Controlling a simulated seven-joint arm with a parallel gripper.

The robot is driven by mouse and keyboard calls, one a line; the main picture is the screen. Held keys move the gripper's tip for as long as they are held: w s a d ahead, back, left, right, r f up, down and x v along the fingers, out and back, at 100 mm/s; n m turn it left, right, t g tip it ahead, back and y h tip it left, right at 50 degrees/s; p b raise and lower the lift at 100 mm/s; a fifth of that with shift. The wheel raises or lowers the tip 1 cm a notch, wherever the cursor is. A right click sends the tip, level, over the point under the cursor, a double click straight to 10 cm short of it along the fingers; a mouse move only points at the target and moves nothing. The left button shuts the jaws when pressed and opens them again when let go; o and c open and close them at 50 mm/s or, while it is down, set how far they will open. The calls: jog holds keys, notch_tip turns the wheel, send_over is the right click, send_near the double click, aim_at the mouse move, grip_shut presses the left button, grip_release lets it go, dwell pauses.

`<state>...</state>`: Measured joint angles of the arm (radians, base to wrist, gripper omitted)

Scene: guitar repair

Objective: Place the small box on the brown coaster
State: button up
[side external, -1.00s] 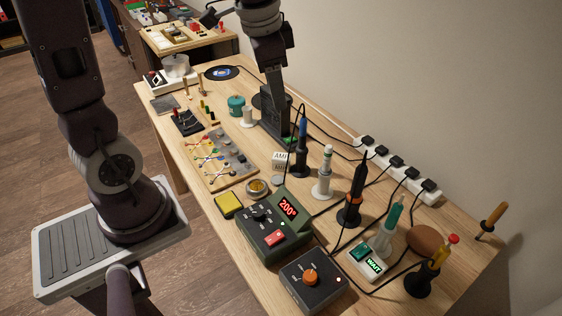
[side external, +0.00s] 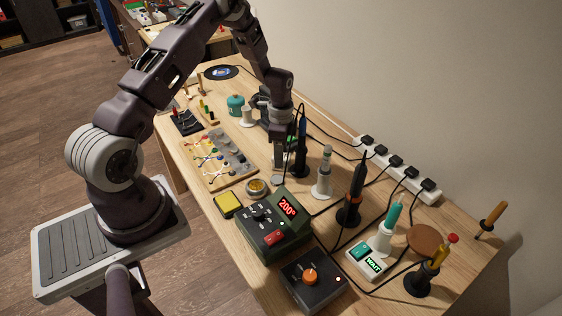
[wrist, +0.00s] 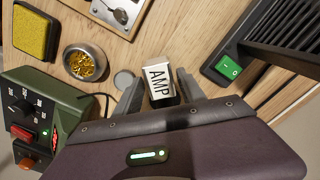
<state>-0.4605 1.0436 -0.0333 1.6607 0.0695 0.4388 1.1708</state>
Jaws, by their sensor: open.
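The small box (wrist: 158,81) is white with "AMP" in black letters. In the wrist view it stands between the two fingers of my gripper (wrist: 160,84), which is open with a finger on either side of it. I cannot tell whether the fingers touch it. In the side view my gripper (side external: 279,158) is low over the middle of the table and hides the box. The brown coaster (side external: 427,239) is a flat round disc at the right of the table, bare on top, well away from my gripper.
Soldering irons in stands (side external: 350,200), a white power strip (side external: 400,172) and loose cables lie between my gripper and the coaster. A green station (side external: 272,226), a dark box with an orange knob (side external: 313,282) and a tin (side external: 257,187) are nearby.

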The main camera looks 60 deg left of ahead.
jog(key=shift+f, duration=0.9)
grip_shut()
notch_tip(320, 180, up, 18)
